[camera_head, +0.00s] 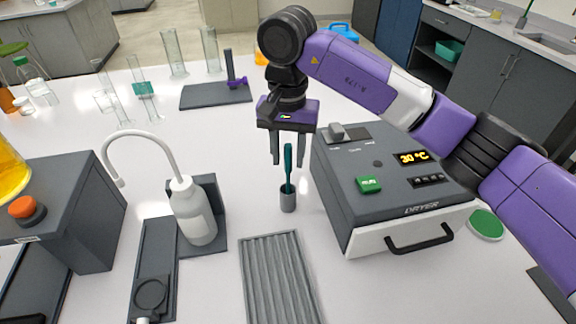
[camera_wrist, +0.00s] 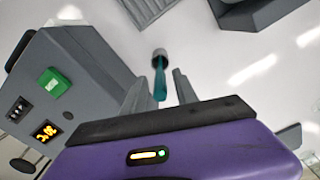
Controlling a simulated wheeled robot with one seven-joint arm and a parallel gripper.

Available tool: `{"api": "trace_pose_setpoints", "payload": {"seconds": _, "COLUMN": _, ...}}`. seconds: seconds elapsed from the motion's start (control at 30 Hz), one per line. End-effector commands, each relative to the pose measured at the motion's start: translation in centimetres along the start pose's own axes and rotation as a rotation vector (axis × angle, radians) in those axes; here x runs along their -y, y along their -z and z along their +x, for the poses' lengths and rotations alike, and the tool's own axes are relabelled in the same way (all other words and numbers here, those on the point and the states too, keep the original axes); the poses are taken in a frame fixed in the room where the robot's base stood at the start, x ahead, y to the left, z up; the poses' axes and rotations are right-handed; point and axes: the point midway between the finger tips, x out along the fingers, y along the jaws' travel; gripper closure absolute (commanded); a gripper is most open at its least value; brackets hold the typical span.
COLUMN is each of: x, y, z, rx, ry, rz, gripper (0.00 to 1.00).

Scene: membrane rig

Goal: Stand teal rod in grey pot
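The teal rod (camera_head: 289,165) stands nearly upright with its lower end inside the small grey pot (camera_head: 288,203) on the white bench. In the wrist view the rod (camera_wrist: 160,82) runs into the mouth of the grey pot (camera_wrist: 160,54). My gripper (camera_head: 288,160) is above the pot, pointing down. Its two fingers are spread around the rod's upper part, and the wrist view shows gaps between the rod and both fingers of my gripper (camera_wrist: 159,82). The rod's bottom end is hidden in the pot.
The grey dryer (camera_head: 385,180) stands close on the right. A ridged grey tray (camera_head: 278,275) lies in front of the pot. A white wash bottle (camera_head: 193,212) stands to the left. Glass cylinders (camera_head: 173,53) and a dark rack base (camera_head: 210,96) are behind.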

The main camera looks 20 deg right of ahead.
Motion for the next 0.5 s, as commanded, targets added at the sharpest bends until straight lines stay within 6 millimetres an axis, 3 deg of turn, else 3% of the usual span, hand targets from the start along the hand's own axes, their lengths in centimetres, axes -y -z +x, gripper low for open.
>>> {"api": "trace_pose_setpoints", "payload": {"seconds": 0.3, "x": 0.0, "y": 0.1, "z": -6.3, "rx": -0.004, "ry": 0.001, "rz": 0.001, "gripper": 0.65}}
{"api": "trace_pose_setpoints", "payload": {"seconds": 0.5, "x": 0.0, "y": 0.1, "z": -8.2, "rx": -0.001, "ry": 0.001, "rz": 0.002, "gripper": 0.65}}
